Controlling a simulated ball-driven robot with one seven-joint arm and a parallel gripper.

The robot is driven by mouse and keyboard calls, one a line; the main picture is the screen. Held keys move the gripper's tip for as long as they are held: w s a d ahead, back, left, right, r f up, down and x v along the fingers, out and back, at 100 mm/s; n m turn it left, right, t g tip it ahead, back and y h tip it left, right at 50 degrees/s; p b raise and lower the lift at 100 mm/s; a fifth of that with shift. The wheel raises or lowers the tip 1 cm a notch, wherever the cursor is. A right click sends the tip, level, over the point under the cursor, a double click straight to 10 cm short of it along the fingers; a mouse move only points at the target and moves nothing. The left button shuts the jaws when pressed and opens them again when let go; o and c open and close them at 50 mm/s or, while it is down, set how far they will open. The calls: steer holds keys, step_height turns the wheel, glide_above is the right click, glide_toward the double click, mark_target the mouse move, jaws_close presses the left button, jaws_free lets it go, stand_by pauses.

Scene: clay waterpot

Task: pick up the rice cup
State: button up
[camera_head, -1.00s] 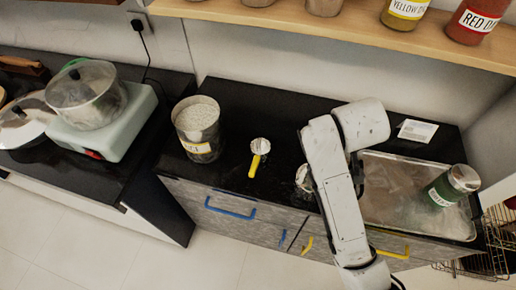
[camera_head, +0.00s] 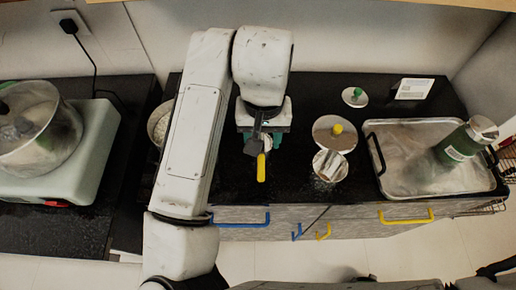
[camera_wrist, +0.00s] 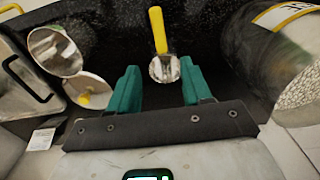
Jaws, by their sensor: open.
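The rice cup, a small metal cup with a yellow handle (camera_head: 261,168), lies on the black counter with its handle toward the front edge. Its bowl is mostly hidden by my gripper in the head view. In the wrist view the bowl (camera_wrist: 164,69) shows between my gripper's fingertips (camera_wrist: 160,67), with the handle pointing up in the picture. My gripper (camera_head: 262,134) has teal fingers spread apart, one on each side of the bowl. There is a gap on both sides and nothing is held. I cannot tell the exact height of the fingertips above the counter.
A rice container (camera_wrist: 258,58) stands close on the right in the wrist view. A metal cup (camera_head: 329,167), a yellow-knobbed lid (camera_head: 325,127) and a tray (camera_head: 408,183) with a green jar (camera_head: 456,147) stand to the right in the head view. A pot (camera_head: 38,130) is at far left.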

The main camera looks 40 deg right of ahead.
mark_target(261, 160)
steer(key=f, duration=1)
steer(key=shift+a+f, duration=0.2)
steer(key=shift+f, duration=0.15)
jaws_close()
